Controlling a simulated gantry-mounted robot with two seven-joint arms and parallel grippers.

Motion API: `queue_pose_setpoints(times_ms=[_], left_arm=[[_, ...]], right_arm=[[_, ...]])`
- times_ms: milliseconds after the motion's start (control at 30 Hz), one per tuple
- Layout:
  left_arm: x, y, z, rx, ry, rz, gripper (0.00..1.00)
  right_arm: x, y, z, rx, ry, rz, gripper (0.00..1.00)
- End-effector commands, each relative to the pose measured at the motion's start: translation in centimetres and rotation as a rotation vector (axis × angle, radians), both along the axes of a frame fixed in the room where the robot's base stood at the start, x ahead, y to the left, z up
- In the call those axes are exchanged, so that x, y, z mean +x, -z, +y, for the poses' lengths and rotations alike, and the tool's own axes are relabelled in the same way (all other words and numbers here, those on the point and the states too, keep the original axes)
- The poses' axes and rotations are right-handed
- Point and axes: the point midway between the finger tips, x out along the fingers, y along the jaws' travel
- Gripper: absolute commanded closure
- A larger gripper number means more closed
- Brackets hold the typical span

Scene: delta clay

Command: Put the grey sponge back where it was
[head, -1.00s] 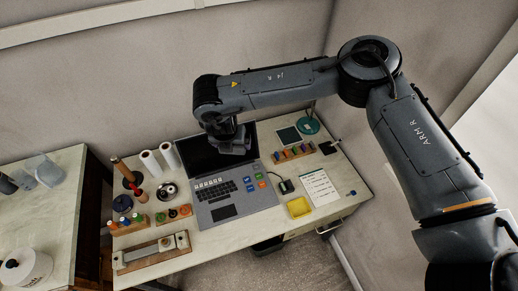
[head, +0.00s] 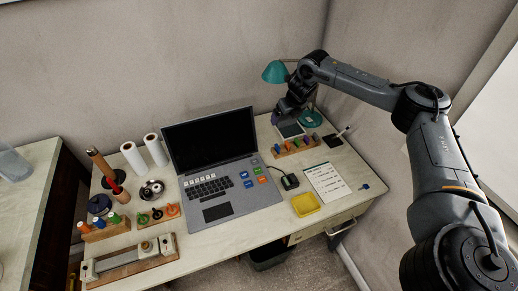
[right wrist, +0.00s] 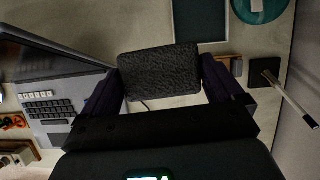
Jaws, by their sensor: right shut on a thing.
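The grey sponge (right wrist: 160,70) is a dark, speckled block in the right wrist view. My right gripper (right wrist: 163,80) is shut on it, with a purple-dark finger at each end. In the head view my right gripper (head: 282,116) is over the back right of the desk, near the dark framed pad (head: 290,131). I cannot make out the sponge clearly there. The pad also shows in the right wrist view (right wrist: 200,22), just beyond the sponge. The height of the sponge above the desk is hard to tell. My left gripper is not in view.
A teal lamp (head: 275,72) with a round base (head: 311,118) stands behind. A wooden rack of coloured pieces (head: 297,147) and a black square with a stick (head: 333,141) are close by. An open laptop (head: 215,170) fills the middle; a yellow tray (head: 305,204) lies in front.

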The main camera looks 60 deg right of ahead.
Motion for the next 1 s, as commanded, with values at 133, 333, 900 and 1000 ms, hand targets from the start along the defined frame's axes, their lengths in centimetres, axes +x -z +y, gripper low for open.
queue_pose_setpoints(times_ms=[133,333,900,1000], left_arm=[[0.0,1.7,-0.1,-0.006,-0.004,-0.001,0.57],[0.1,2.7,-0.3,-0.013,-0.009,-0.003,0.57],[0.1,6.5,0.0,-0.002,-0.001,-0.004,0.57],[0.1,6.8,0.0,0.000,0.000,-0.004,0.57]], right_arm=[[-2.2,2.3,-1.9,-0.001,0.044,-0.001,0.44],[-2.0,4.2,-2.1,0.001,0.053,-0.001,0.44],[7.7,10.2,-0.5,-0.001,0.053,0.000,0.44],[8.3,10.4,-0.4,-0.001,0.053,-0.001,0.44]])
